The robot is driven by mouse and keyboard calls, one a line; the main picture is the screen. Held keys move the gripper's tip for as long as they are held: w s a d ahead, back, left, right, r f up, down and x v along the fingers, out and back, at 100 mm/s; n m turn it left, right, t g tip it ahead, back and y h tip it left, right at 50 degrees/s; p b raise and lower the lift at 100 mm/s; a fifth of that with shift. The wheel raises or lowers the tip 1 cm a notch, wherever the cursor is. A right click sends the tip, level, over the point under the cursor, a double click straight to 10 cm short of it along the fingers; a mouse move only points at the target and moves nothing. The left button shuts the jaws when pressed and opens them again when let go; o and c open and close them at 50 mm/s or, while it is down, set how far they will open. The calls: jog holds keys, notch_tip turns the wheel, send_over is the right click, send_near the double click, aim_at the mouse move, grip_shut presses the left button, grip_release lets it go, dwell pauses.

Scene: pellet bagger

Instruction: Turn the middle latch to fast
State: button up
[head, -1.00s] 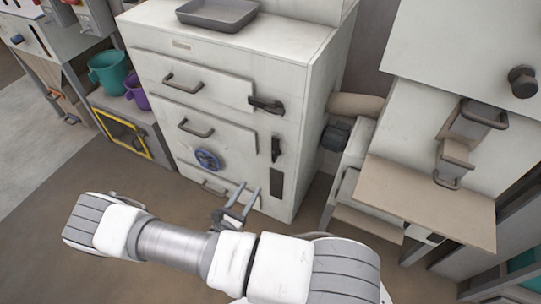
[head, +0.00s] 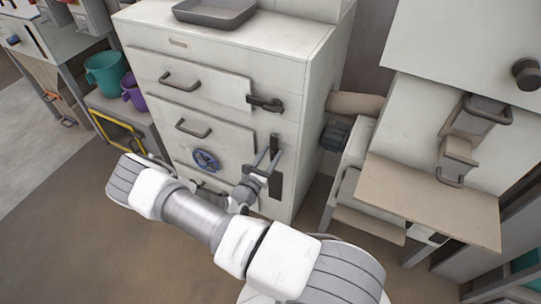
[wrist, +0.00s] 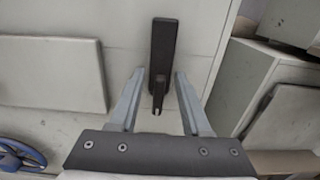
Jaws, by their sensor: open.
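The middle latch (head: 275,146) is a dark upright handle on the white cabinet's front, at the right edge beside the middle door. In the wrist view the latch (wrist: 162,55) stands upright, its narrower lower end pointing down. My gripper (head: 268,163) is open in front of the cabinet, just below and over the latch's lower part. In the wrist view my open gripper (wrist: 157,80) has one finger on each side of the latch's lower end, apart from it. The top latch (head: 265,104) lies roughly level, across the upper door's edge. A dark plate (head: 275,186) below is partly hidden by my gripper.
A blue handwheel (head: 206,160) sits on the cabinet front, left of my gripper. Door handles (head: 180,80) stick out on the left. A grey tray (head: 215,12) is on top.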

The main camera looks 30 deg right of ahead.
grip_shut()
dwell(0.6)
jog(key=n, duration=0.2)
jog(key=n+p, duration=0.1)
jog(key=shift+w+a+n, duration=0.25)
jog(key=shift+w+n, duration=0.1)
jog(key=shift+n, duration=0.05)
jog(key=n, duration=0.5)
jog(key=shift+w+a+f, duration=0.35)
jog(key=shift+w+f, duration=0.05)
jog(key=shift+w+a+f+n+b, duration=0.1)
jog(key=shift+f+n+b, duration=0.2)
jog(key=shift+n, duration=1.2)
jog(key=shift+w+a+f+n+b, duration=0.15)
jog(key=shift+f+n, duration=0.15)
jog(key=shift+n, duration=1.2)
jog(key=shift+d+f+n+b, duration=0.1)
jog(key=shift+f+n+b, duration=0.2)
jog(key=shift+n, duration=1.2)
